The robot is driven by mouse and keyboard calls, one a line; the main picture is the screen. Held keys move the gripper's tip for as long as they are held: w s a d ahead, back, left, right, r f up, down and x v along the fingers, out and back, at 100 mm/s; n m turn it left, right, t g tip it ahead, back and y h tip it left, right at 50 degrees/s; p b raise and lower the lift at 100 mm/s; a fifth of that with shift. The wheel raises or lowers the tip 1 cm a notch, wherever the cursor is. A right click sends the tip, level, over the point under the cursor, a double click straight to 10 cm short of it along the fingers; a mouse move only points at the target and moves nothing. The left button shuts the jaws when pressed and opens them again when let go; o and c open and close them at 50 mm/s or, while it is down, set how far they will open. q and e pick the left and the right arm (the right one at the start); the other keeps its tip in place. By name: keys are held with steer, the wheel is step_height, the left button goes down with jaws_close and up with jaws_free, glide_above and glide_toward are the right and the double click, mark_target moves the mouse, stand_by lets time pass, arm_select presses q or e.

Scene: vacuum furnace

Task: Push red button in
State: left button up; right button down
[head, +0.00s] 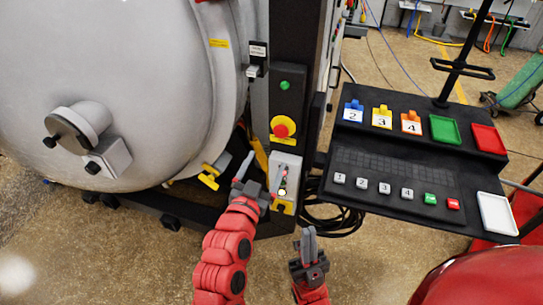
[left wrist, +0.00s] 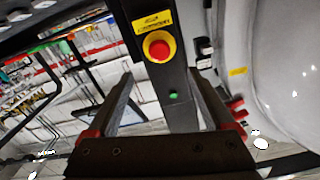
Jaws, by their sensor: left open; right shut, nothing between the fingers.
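The red button (head: 281,130) is a round mushroom knob on a yellow ring, on the dark upright panel beside the furnace. In the left wrist view the red button (left wrist: 159,46) shows clear, beneath a yellow label. My left gripper (head: 265,163) is open and empty. It is below the button in the head view, its fingers pointing up toward the panel. In the left wrist view the button appears beyond the open fingers (left wrist: 160,76), with nothing touching it. My right gripper (head: 307,233) is shut and empty, lower and to the right, apart from the panel.
A green button (head: 284,85) sits above the red one. A grey switch box (head: 285,174) is below, partly behind my left gripper. The rounded furnace (head: 120,45) fills the left. A black table (head: 345,190) with numbered blocks and trays stands right. Black cables (head: 335,218) lie beneath.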

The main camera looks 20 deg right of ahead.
arm_select(q)
steer(key=p+v, duration=0.2)
steer(key=v, duration=0.3)
steer(key=shift+s+a, duration=0.1)
steer(key=shift+s, duration=0.05)
stand_by(0.3)
